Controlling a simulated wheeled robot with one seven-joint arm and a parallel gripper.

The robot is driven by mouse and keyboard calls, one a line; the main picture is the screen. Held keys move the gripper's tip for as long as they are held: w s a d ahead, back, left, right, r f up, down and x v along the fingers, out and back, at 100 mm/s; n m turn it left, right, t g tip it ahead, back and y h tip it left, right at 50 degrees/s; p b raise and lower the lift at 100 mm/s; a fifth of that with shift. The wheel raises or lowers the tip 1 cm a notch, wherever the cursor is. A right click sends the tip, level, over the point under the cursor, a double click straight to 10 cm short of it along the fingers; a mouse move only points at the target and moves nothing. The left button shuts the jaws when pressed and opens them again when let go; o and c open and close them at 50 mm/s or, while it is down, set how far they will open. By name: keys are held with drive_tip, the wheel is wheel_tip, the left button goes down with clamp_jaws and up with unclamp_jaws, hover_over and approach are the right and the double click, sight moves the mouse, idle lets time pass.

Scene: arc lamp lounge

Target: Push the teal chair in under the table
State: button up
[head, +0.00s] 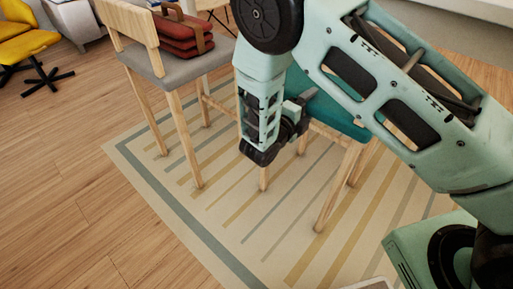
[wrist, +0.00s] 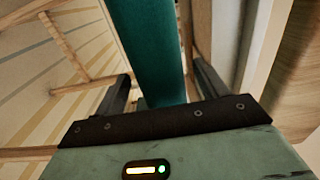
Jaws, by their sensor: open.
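The teal chair (head: 340,115) stands on the striped rug in the head view, with pale wooden legs. My arm hides much of it, including its backrest. In the wrist view a teal panel of the chair (wrist: 145,45) runs between the two dark fingers of my gripper (wrist: 162,74). My gripper is open around this panel; I cannot tell whether either finger touches it. In the head view my gripper is at the chair's teal part, partly hidden by my own wrist. I cannot make out the table for certain in either view.
A grey-seated wooden chair (head: 175,68) stands left of the teal one, with red-brown bags (head: 183,33) on its seat. A yellow swivel chair (head: 25,42) is at the far left. The striped rug (head: 225,215) and the wood floor (head: 60,170) in front are clear.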

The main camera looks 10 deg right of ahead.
drive_tip(key=p+v, duration=0.3)
drive_tip(key=v, duration=0.9)
drive_tip(key=shift+w, duration=0.1)
drive_tip(key=s+a+r+m+g+y, duration=0.1)
drive_tip(key=s+r+m+g+y, duration=0.4)
drive_tip(key=s+r+m+y, duration=0.9)
drive_tip(key=s+a+r+m+g+y, duration=0.15)
drive_tip(key=s+m+g, duration=0.65)
drive_tip(key=m, duration=1.3)
wheel_tip(320, 180, up, 26)
drive_tip(key=s+t+p, duration=0.2)
drive_tip(key=p, duration=2.4)
drive_tip(key=shift+s+a+r+m, duration=0.2)
drive_tip(key=shift+s+a+m, duration=0.05)
drive_tip(key=shift+a+m, duration=0.1)
